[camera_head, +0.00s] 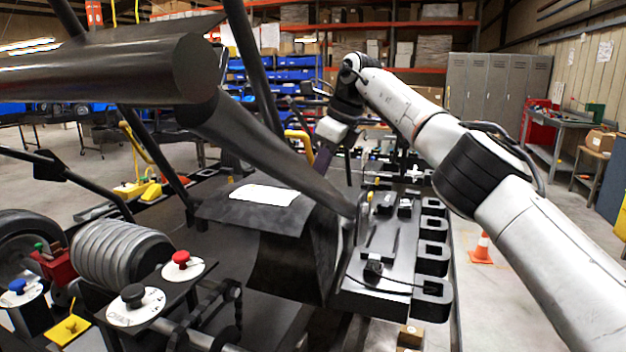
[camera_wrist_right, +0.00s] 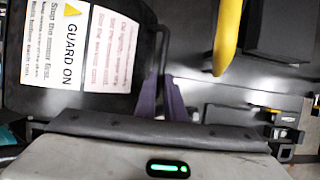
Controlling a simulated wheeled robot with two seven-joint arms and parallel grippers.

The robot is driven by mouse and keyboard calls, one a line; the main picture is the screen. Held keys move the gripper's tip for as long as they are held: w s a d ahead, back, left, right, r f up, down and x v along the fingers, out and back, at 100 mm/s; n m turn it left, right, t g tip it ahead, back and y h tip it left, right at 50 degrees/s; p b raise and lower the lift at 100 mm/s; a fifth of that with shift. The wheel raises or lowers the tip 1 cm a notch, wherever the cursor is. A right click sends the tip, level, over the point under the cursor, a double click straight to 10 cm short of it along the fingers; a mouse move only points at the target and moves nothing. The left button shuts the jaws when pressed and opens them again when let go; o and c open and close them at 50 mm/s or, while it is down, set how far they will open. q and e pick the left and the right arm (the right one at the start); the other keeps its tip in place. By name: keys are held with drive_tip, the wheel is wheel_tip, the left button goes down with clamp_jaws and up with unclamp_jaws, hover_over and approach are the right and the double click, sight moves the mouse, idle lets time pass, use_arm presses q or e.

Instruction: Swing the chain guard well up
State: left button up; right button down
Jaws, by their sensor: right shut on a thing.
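The chain guard (camera_wrist_right: 100,20) is a black panel at the upper left of the right wrist view. It bears a white label with a yellow warning triangle and "GUARD ON", and a second label with red print. A thin dark handle bar (camera_wrist_right: 161,50) runs along its right edge. My right gripper (camera_wrist_right: 161,100), with purple fingers, is shut on this bar. In the head view my right gripper (camera_head: 321,160) is small, at mid-picture behind dark kart tubes. I cannot make out the guard there. My left gripper is not in view.
A yellow bar (camera_wrist_right: 228,35) stands close to the right of my right gripper. Thick dark tubes (camera_head: 275,150) cross the head view. A black tray (camera_head: 400,270) with parts lies right of centre. An orange cone (camera_head: 482,249) stands on open floor at the right.

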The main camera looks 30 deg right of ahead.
drive_tip(key=shift+w+d, duration=0.1)
drive_tip(key=shift+d, duration=0.05)
idle(0.3)
drive_tip(key=c, duration=1.8)
unclamp_jaws()
drive_tip(key=shift+c, duration=0.2)
